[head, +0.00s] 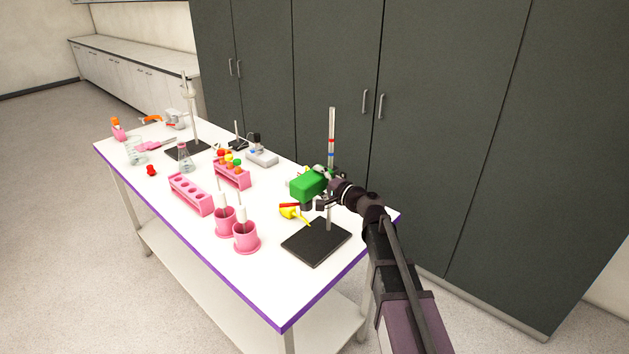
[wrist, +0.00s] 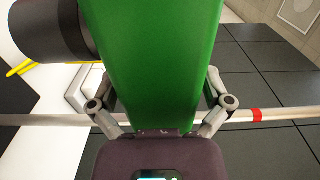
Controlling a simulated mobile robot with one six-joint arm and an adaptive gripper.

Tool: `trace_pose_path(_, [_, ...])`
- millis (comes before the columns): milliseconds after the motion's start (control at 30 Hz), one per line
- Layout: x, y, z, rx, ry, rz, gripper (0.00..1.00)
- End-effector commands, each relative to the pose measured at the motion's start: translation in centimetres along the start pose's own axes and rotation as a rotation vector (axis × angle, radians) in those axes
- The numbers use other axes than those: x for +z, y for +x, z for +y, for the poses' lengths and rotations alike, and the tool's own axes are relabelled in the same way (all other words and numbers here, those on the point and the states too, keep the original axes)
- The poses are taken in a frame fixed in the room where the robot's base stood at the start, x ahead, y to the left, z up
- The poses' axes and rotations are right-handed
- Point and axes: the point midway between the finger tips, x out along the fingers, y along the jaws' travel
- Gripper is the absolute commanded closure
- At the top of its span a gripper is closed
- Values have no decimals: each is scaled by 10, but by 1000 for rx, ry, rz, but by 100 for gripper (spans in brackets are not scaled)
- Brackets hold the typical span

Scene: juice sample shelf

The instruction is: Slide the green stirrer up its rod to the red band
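The green stirrer (head: 308,185) is a box-shaped green body on the upright metal rod (head: 332,122), below a red band (head: 331,155). My gripper (head: 334,182) reaches it from the right. In the wrist view the green stirrer (wrist: 150,60) fills the middle, with one finger of my gripper (wrist: 160,105) against each side, so it appears shut on it. The rod (wrist: 285,114) runs sideways there, partly hidden by the body and fingers. The red band (wrist: 256,115) shows right of the fingers, with bare rod between. A dark cylinder (wrist: 50,30) projects from the stirrer's left side.
The rod rises from a black base plate (head: 316,243) near the table's (head: 270,291) right end. A yellow object (head: 293,213) lies close by. Pink cups (head: 245,240) and pink racks (head: 190,196) stand to the left. Dark cabinets (head: 440,110) stand behind.

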Motion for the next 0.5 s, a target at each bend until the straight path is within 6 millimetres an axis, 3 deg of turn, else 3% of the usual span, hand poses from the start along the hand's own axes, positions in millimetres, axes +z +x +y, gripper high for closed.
trace_pose_path(33, [0,0,0,0,0,0,24])
trace_pose_path(233, [0,0,0,0,0,0,83])
trace_pose_path(500, [0,0,-9,-1,1,0,83])
